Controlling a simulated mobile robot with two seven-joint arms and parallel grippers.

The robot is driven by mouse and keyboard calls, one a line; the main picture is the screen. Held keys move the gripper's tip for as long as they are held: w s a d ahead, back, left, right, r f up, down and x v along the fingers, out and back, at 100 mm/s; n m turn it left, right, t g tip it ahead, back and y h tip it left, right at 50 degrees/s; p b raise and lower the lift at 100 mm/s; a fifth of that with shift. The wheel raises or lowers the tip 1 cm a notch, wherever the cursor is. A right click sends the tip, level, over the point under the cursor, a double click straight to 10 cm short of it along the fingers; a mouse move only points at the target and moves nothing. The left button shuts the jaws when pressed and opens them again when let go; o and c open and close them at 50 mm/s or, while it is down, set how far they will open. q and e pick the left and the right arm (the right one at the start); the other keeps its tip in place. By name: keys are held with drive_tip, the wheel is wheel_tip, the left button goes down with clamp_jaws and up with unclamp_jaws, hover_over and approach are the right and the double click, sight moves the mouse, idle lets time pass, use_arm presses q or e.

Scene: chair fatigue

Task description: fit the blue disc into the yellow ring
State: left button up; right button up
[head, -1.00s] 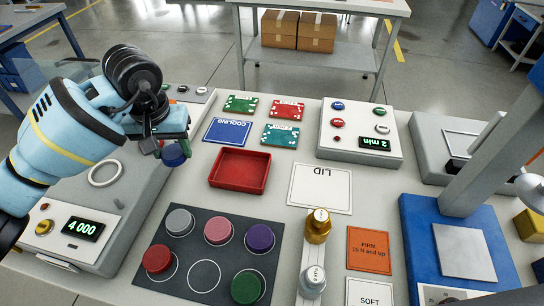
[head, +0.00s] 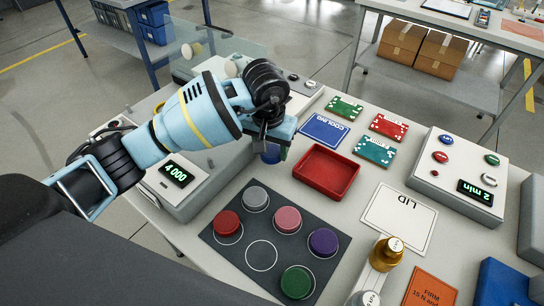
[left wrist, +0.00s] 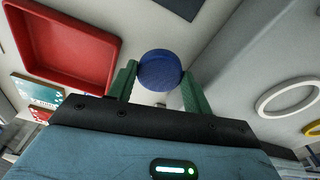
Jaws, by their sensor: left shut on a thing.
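My left gripper (head: 268,138) is shut on the blue disc (head: 271,154). It holds the disc between the grey device and the red tray, in front of the blue card. In the left wrist view the blue disc (left wrist: 160,70) sits between the tips of the two green fingers (left wrist: 160,82). The yellow ring (left wrist: 313,130) shows only in part at the right edge of the left wrist view, apart from the disc. My right gripper is not in view.
The red tray (head: 352,186) is empty, right of the disc. A white ring (left wrist: 287,97) lies near the yellow one. A dark mat (head: 232,246) with several coloured discs lies in front. The grey device (head: 212,190) reads 4 000. A control box (head: 428,172) stands at right.

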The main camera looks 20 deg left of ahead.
sight(271, 153)
use_arm(q)
drive_tip(key=shift+f, duration=2.05)
drive_tip(key=o, duration=0.7)
drive_tip(key=shift+o, duration=0.5)
drive_tip(key=r, duration=0.4)
drive_tip(key=s+r, duration=0.1)
drive_tip(key=r, duration=0.7)
drive_tip(key=shift+s+r, duration=0.15)
drive_tip(key=shift+s, duration=0.05)
